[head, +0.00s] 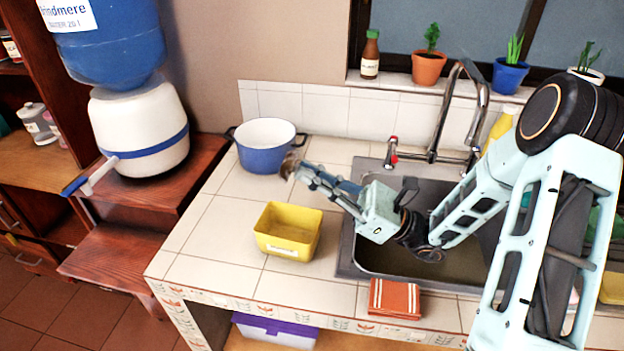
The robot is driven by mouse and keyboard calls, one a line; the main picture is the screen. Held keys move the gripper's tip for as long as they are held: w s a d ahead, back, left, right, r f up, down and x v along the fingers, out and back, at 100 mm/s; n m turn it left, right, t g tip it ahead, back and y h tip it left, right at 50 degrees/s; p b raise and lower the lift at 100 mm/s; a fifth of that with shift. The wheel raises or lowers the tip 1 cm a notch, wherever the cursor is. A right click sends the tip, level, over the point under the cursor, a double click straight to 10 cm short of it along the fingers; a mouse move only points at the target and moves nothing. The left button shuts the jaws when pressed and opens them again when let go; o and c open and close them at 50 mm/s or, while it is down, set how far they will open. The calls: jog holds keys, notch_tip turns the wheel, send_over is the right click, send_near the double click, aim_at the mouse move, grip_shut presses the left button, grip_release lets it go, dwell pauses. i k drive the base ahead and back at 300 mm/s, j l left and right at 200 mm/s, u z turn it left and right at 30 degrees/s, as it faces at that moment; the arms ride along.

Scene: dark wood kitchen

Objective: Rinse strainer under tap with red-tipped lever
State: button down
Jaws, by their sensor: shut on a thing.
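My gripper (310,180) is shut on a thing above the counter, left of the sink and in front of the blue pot. A small brownish round thing (289,165) shows at its fingertips; it looks like the strainer, but it is too small and partly covered to be sure. The tap (438,118) is a tall curved chrome spout behind the sink. Its red-tipped lever (391,150) stands at the left end of its base. The sink (385,260) is partly hidden by my arm. I cannot tell whether water runs.
A blue pot (258,158) with a white inside and a yellow tub (287,232) stand on the tiled counter (200,235). A folded red cloth (394,298) lies in front of the sink. A water dispenser (137,130) stands at left. Bottle and plants line the sill.

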aim_at(393, 142)
jog(key=j+u, duration=0.65)
jog(key=u, duration=0.2)
